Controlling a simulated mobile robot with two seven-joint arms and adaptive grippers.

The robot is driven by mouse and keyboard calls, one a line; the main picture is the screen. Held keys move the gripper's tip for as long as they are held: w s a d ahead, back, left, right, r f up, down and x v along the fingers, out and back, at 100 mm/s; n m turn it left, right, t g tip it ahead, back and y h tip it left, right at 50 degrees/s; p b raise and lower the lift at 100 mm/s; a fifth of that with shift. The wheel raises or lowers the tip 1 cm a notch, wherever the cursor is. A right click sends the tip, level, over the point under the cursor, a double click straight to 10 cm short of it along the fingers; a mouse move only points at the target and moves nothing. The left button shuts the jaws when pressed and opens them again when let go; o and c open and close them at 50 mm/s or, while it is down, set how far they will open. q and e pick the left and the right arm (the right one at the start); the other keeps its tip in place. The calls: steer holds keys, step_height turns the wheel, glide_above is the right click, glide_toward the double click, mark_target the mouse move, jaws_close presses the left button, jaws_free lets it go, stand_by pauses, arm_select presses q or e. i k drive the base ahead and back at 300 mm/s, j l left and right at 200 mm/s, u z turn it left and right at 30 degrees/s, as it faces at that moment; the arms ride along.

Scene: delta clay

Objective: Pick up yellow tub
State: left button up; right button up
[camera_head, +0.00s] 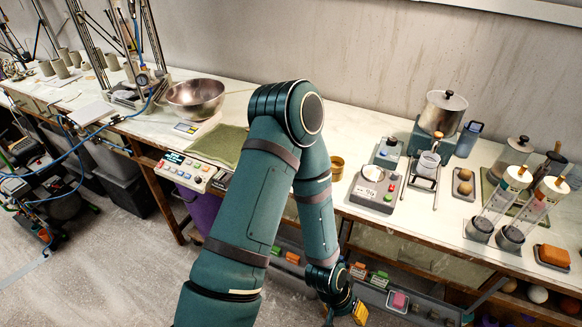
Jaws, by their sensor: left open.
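A small ochre-yellow tub (337,167) stands on the bench just right of my raised arm. It looks upright and open at the top, and the arm may cover its left edge. My left arm rises from the bottom of the view, bends at the elbow above the bench and reaches down in front of the bench edge. My left gripper (345,317) is at the bottom edge of the view, open, with yellow on its fingers. It is well below the tub and apart from it, and its tips are partly cut off. My right gripper is not in view.
A scale-like device (374,188) stands right of the tub. A green mat (218,145), a button panel (190,172) and a metal bowl (195,97) are left of my arm. A low shelf (330,275) with several coloured blocks runs beneath the bench.

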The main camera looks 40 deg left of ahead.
mark_target(337, 162)
steer(key=u, duration=1)
